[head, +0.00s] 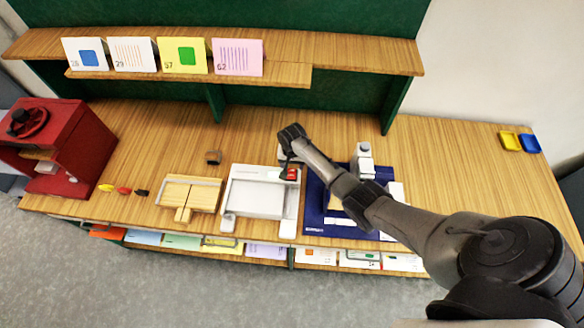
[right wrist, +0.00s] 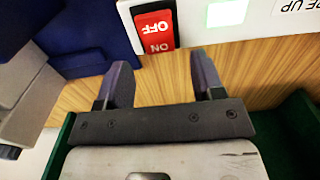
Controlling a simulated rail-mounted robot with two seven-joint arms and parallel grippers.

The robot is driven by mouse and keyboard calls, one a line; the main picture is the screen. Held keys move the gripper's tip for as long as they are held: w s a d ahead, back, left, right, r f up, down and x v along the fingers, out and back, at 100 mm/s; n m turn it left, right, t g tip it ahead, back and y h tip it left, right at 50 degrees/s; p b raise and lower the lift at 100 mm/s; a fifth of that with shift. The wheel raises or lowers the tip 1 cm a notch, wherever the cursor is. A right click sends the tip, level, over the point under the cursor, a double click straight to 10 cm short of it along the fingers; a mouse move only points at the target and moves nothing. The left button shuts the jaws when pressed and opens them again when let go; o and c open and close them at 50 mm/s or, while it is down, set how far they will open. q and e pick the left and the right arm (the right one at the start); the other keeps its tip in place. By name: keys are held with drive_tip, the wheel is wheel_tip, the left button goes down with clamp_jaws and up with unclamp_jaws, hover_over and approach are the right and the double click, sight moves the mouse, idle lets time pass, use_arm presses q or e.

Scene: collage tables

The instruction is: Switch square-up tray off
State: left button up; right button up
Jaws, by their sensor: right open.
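The square-up tray (head: 258,197) is a white device on the wooden table, left of the blue mat. Its red rocker switch (head: 292,174) is at its upper right corner. In the right wrist view the switch (right wrist: 155,31) reads OFF and ON upside down; I cannot tell which side is pressed. A square light (right wrist: 225,13) beside it glows green. My right gripper (right wrist: 163,72) is open and empty, its two fingers apart just short of the switch, with no contact visible. In the head view it hangs above the tray's back right corner. My left gripper is out of view.
A blue mat (head: 313,218) with a white-and-grey device (head: 362,162) lies to the right, partly under my arm. A wooden jig (head: 190,195) is left of the tray. A red press (head: 55,150) stands far left.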

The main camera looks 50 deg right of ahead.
sight(292, 170)
drive_tip(key=shift+f, duration=1.6)
drive_tip(key=shift+c, duration=0.3)
drive_tip(key=c, duration=0.9)
drive_tip(key=h+p, duration=0.1)
drive_tip(key=t+p, duration=0.1)
drive_tip(key=p, duration=0.1)
drive_tip(key=shift+s+a+r+h, duration=0.2)
drive_tip(key=shift+a+r+h, duration=0.05)
drive_tip(key=shift+r+h, duration=0.15)
drive_tip(key=shift+f+t+h+p, duration=0.15)
drive_tip(key=shift+t+h+p, duration=0.25)
drive_tip(key=shift+t+h, duration=0.2)
drive_tip(key=o, duration=1)
drive_tip(key=shift+c, duration=0.2)
